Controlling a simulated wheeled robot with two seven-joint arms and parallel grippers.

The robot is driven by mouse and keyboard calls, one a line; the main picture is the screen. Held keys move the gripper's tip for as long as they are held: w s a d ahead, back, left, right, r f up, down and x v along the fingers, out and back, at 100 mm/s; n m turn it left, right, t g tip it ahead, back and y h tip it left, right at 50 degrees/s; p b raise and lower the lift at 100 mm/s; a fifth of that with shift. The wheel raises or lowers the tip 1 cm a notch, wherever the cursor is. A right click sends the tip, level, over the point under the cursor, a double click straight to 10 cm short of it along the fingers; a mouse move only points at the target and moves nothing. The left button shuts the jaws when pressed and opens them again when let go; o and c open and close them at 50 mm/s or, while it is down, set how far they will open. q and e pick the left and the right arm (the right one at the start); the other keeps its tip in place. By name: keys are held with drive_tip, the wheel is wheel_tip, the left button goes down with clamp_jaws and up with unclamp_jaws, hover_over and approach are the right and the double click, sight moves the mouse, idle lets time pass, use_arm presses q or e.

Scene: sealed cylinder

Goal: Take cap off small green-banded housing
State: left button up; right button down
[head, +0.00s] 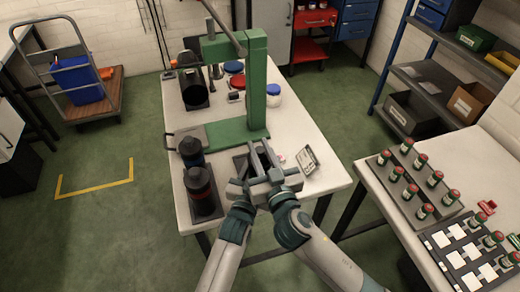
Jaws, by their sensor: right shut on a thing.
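My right gripper (272,160) and my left gripper (241,187) are close together over the near part of the middle table. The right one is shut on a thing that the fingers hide. I cannot tell whether it is a housing or a cap. The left gripper's fingers overlap the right gripper, so their opening does not show. Several small green-banded housings with red caps stand upright in a grey rack (409,209) on the right table; one is at the rack's near edge (425,211). More stand beside white cards in a dark tray (440,249).
A red part (487,207) lies on the right table.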

sight(260, 149)
drive_tip(key=shift+r, duration=0.1)
drive_tip(key=shift+r, duration=1.95)
use_arm(q)
drive_tip(key=o, duration=1.6)
drive_tip(key=shift+s, duration=0.1)
use_arm(e)
drive_tip(key=shift+f, duration=0.1)
wheel_tip(260, 149, down, 2)
drive_tip(key=b, duration=0.2)
drive_tip(key=shift+f+b, duration=0.25)
drive_tip(key=shift+b, duration=0.05)
use_arm(q)
drive_tip(key=shift+v, duration=5.9)
use_arm(e)
drive_tip(key=shift+f, duration=0.1)
